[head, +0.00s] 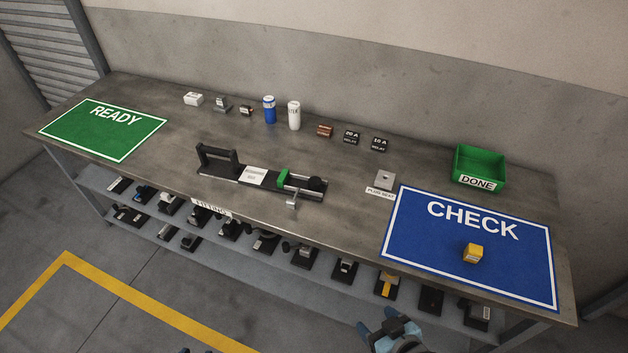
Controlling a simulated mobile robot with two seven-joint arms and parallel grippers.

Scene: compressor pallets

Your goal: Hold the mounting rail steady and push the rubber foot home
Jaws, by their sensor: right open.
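A dark mounting rail (228,176) lies on the workbench near its middle. It has a black handle-like bracket at its left end, a white label, a green block (283,178) and a black rounded piece (317,184) at its right end. I cannot tell for sure which piece is the rubber foot. A small metal lever (292,200) sticks out at the rail's front edge. My right gripper (387,324) is open and empty at the bottom, in front of the bench and well away from the rail. Only small dark tips show at the bottom edge left of centre, perhaps my left gripper.
The bench (345,219) carries a green READY mat (100,142), a blue CHECK mat (430,255) with a yellow block (473,253), and a green DONE bin (480,165). Bottles and small parts line the back. A metal plug seat (384,180) stands right of the rail. Shelves below hold several fittings.

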